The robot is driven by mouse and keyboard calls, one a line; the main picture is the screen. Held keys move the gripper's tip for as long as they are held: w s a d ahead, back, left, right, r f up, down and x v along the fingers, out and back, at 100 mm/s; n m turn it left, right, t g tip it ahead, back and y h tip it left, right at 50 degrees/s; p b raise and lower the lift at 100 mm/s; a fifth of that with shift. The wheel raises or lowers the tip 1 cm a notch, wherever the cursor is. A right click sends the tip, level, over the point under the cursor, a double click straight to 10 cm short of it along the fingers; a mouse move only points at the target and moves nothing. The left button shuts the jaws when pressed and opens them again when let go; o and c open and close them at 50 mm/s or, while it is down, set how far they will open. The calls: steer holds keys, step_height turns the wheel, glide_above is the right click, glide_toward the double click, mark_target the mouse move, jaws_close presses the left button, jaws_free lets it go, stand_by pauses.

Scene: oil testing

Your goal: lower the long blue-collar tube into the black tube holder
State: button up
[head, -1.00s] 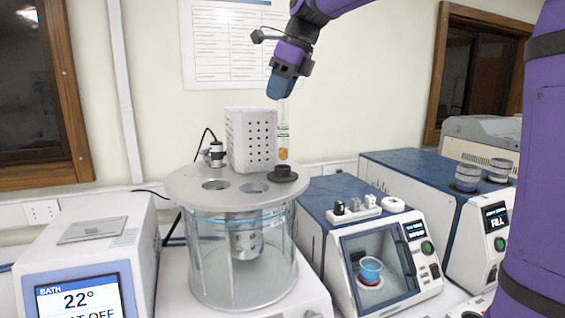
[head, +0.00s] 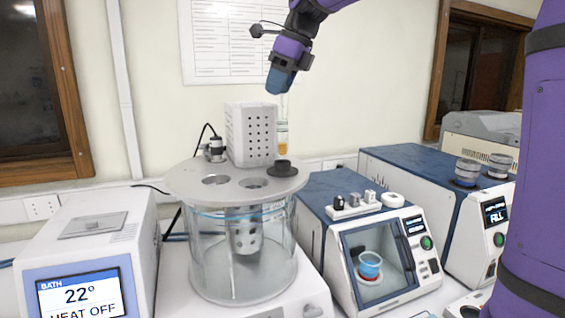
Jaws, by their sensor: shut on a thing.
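My gripper (head: 280,84) is up at the centre top, pointing down, shut on the long tube. The tube (head: 283,125) is clear glass with amber liquid near its bottom and hangs upright below the gripper. Its blue collar cannot be told apart from the blue gripper end at this size. The black tube holder (head: 283,168) is a low black ring on the right side of the round bath lid. The tube's lower end appears just above the holder and nearly in line with it; whether it has entered cannot be told.
The round grey lid (head: 190,187) covers a glass bath and has open holes. A white perforated box (head: 250,135) stands on it, close left of the tube. A blue-topped tester (head: 365,235) is at right. A bath controller (head: 85,250) is at left.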

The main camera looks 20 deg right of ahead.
mark_target(280, 156)
steer(key=shift+f, duration=0.15)
steer(key=shift+f, duration=1.45)
steer(key=shift+f, duration=1.9)
steer(key=shift+f, duration=2)
steer(key=shift+f, duration=2)
